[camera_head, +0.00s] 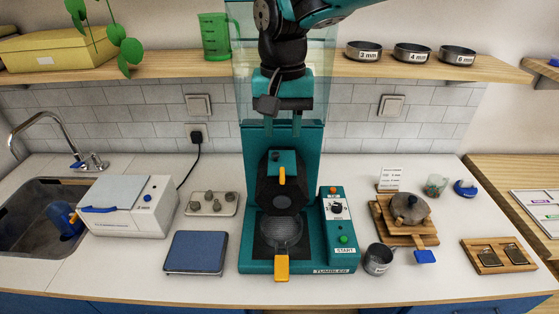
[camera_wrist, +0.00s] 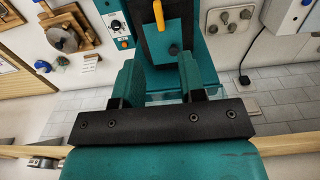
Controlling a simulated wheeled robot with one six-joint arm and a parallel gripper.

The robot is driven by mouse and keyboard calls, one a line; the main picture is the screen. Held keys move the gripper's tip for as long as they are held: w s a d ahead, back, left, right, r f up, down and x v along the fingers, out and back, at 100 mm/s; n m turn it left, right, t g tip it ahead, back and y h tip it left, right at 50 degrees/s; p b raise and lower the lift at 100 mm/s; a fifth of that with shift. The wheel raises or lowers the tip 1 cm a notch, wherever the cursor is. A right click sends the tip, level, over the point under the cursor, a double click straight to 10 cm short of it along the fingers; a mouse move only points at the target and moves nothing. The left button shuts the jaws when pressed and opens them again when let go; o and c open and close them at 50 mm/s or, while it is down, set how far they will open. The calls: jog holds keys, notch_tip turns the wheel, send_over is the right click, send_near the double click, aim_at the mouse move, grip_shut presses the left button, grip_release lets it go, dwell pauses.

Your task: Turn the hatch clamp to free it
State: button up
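A teal tumbler machine (camera_head: 311,150) stands mid-counter with a dark drum (camera_head: 262,190) in it. On the teal hatch clamp (camera_head: 275,159) at the drum's upper part, an orange lever (camera_head: 282,176) points straight down. In the wrist view the orange lever (camera_wrist: 159,15) is at the top edge, on a teal plate (camera_wrist: 172,40). My gripper (camera_head: 283,128) is above the drum, in front of the machine's back panel. Its two teal fingers are apart with nothing between them, as the wrist view also shows (camera_wrist: 158,68). It is not touching the lever.
An orange-handled strainer (camera_head: 287,235) sits below the drum. The control box (camera_head: 338,228) has a dial and green button. A metal cup (camera_head: 378,259) stands right, a blue-topped scale (camera_head: 196,252) left. The shelf (camera_head: 180,66) and clear shield (camera_head: 330,50) are beside and behind my arm.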

aim_at(282, 171)
notch_tip(282, 171, down, 10)
jog(key=p, duration=0.2)
jog(key=shift+p, duration=0.3)
jog(key=shift+c, duration=0.4)
